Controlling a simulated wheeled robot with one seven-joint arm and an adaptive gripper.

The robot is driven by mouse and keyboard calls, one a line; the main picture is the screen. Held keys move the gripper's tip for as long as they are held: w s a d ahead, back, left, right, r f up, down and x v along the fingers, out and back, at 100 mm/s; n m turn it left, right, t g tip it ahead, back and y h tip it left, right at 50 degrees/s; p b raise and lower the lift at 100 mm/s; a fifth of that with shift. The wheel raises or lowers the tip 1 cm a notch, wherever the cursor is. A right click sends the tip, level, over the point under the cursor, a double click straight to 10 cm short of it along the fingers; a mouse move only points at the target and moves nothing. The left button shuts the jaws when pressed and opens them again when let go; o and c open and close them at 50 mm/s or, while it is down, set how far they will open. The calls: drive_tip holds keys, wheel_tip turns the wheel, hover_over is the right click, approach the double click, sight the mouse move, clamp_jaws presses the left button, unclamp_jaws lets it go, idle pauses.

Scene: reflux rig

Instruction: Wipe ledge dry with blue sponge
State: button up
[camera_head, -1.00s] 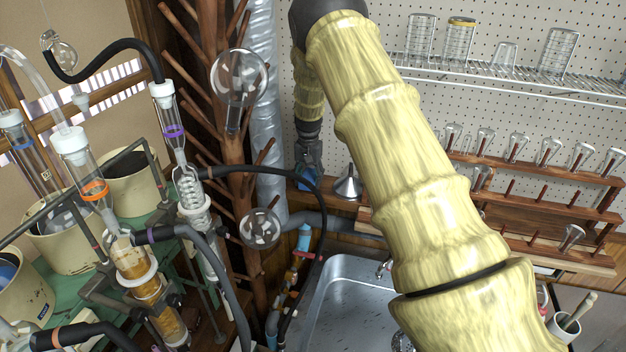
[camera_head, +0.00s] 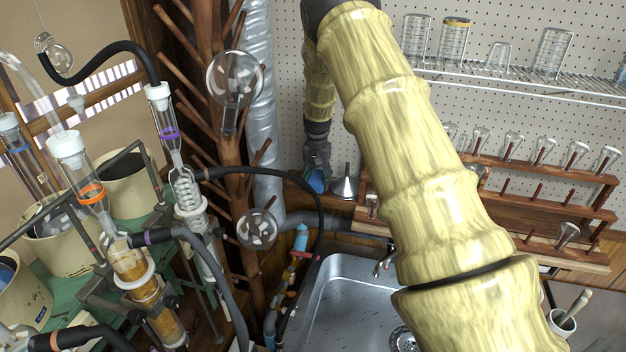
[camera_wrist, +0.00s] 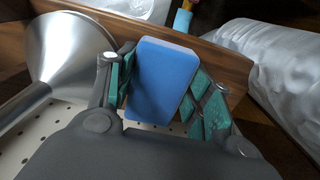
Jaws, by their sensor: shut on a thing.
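The blue sponge (camera_wrist: 162,82) is between the two green-padded fingers of my gripper (camera_wrist: 165,90) in the wrist view. My gripper is shut on it. In the head view the sponge (camera_head: 317,181) shows as a small blue patch under my gripper (camera_head: 317,172), at the wooden ledge (camera_head: 295,188) behind the sink. The ledge also shows in the wrist view (camera_wrist: 215,62) as a brown board beyond the sponge. Whether the sponge touches the ledge is hard to tell. No water can be made out on the ledge.
A metal funnel (camera_head: 344,187) stands just right of the sponge, very close to my gripper. A silver duct (camera_head: 266,120) rises to the left. The steel sink (camera_head: 345,300) lies below. Glass apparatus (camera_head: 180,190) fills the left side, and a wooden rack (camera_head: 540,180) is on the right.

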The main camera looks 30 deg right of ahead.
drive_tip(key=shift+w+a, duration=1.35)
drive_tip(key=shift+w, duration=0.25)
drive_tip(key=shift+s+d, duration=0.1)
drive_tip(key=shift+s+d, duration=0.9)
drive_tip(key=shift+s, duration=0.15)
